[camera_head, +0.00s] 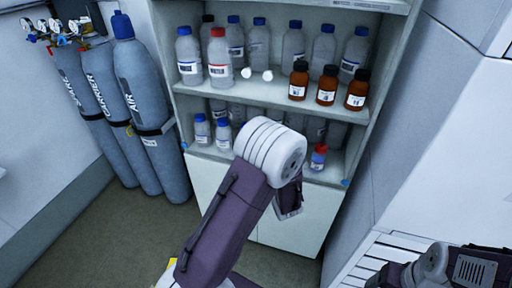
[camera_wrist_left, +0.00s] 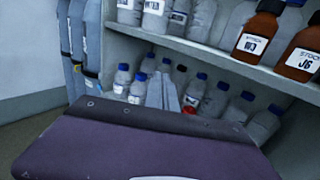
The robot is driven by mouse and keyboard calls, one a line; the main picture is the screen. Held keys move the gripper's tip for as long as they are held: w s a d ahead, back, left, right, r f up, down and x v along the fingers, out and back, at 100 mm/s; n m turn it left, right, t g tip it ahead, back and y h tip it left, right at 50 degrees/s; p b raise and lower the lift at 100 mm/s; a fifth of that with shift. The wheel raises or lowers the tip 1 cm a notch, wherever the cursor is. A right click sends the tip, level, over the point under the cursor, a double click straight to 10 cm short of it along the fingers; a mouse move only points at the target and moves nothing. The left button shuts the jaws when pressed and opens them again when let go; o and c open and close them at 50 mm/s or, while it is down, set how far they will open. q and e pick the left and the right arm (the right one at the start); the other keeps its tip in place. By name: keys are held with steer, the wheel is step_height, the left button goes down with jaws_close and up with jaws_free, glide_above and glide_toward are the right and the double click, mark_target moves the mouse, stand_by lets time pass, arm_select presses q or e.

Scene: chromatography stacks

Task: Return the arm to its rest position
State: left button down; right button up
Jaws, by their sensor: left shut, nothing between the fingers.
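My left arm (camera_head: 235,205) reaches up from the bottom middle of the head view, in front of the shelf unit. Its white joint (camera_head: 270,148) covers part of the lower shelf, and the gripper's fingertips do not show clearly there. In the left wrist view my left gripper (camera_wrist_left: 163,90) points at the lower shelf. Its grey fingers are together with nothing between them. They appear in front of the bottles; I cannot tell how far apart they are from them. Part of my right arm (camera_head: 435,268) shows at the bottom right of the head view; its gripper is not seen.
The shelf unit (camera_head: 250,92) holds clear bottles with blue caps, a red-capped bottle (camera_head: 219,58) and brown bottles (camera_head: 327,85). Gas cylinders (camera_head: 140,85) stand at the left. Floor (camera_head: 110,235) is clear at lower left.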

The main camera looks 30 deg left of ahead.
arm_select(q)
steer(key=s+a+r+n+g+y, duration=0.3)
steer(key=s+a+r+n+g, duration=0.1)
steer(key=s+a+r+n, duration=0.15)
steer(key=s+a+f+n+g+h, duration=0.1)
steer(key=s+a+f+n+g, duration=0.1)
steer(key=s+f+n+g, duration=0.3)
steer(key=s+a+f+n+g+h, duration=0.1)
steer(key=s+a+n+g+h, duration=0.15)
steer(key=s, duration=0.55)
steer(key=s+d+f+n+g+h, duration=0.3)
steer(key=s+d+f+n+h, duration=0.3)
steer(key=s+d+f, duration=0.15)
steer(key=w+d+f+n+t+h, duration=0.1)
steer(key=w+d+f+n+h, duration=0.1)
steer(key=d, duration=0.5)
steer(key=w+d+f+n+t+h, duration=0.2)
steer(key=w+d+n+h, duration=0.1)
steer(key=d+n, duration=0.3)
steer(key=shift+d+f+h, duration=0.15)
steer(key=shift+d+h, duration=0.65)
steer(key=shift+h, duration=0.05)
steer(key=shift+w, duration=0.1)
